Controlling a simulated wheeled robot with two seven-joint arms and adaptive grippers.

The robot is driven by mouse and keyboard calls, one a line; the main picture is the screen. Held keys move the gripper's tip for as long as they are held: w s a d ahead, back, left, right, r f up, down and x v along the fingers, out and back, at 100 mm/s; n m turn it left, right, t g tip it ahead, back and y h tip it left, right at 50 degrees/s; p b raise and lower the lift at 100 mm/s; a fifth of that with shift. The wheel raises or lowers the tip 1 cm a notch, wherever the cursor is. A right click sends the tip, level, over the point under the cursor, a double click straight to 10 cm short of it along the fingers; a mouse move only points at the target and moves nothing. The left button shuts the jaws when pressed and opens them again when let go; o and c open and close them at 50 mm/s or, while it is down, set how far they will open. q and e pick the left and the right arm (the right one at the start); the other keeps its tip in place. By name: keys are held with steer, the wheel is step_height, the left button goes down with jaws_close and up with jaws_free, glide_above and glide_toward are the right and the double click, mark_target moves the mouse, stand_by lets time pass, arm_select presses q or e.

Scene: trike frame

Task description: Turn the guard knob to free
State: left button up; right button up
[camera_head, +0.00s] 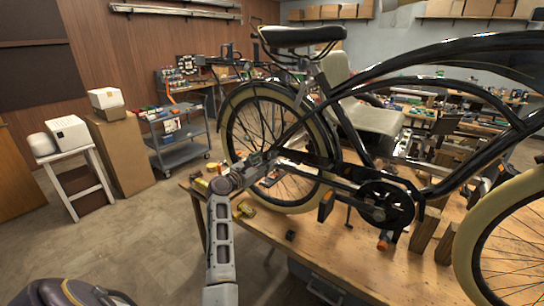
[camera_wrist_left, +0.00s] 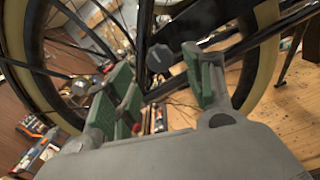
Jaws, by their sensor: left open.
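The black trike frame (camera_head: 345,135) with a cream-tyred rear wheel (camera_head: 232,140) stands over the wooden bench. My left gripper (camera_head: 274,161) is beside the rear wheel, near the hub and chain guard, with its arm rising from the bottom of the head view. In the left wrist view my left gripper (camera_wrist_left: 162,80) is open, its green-padded fingers apart. A dark round knob (camera_wrist_left: 160,58), seemingly the guard knob, shows between and beyond the fingertips. I cannot tell whether they touch it or which way it is turned. In the head view the gripper and frame hide it. My right gripper is not in view.
The wooden bench (camera_head: 345,262) carries a yellow item (camera_head: 246,209), a small black block (camera_head: 291,235) and wooden blocks (camera_head: 424,230). The crank and chainring (camera_head: 385,205) sit right of the gripper. A grey cart (camera_head: 178,140) stands behind left.

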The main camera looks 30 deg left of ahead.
mark_target(270, 157)
arm_select(q)
steer(key=shift+w+d+p, duration=0.15)
steer(key=shift+w+p, duration=0.05)
steer(key=shift+w, duration=1.4)
steer(key=shift+w+d+p, duration=0.1)
steer(key=shift+w+p, duration=0.05)
steer(key=shift+w, duration=1.45)
steer(key=shift+c, duration=0.2)
steer(key=c, duration=1)
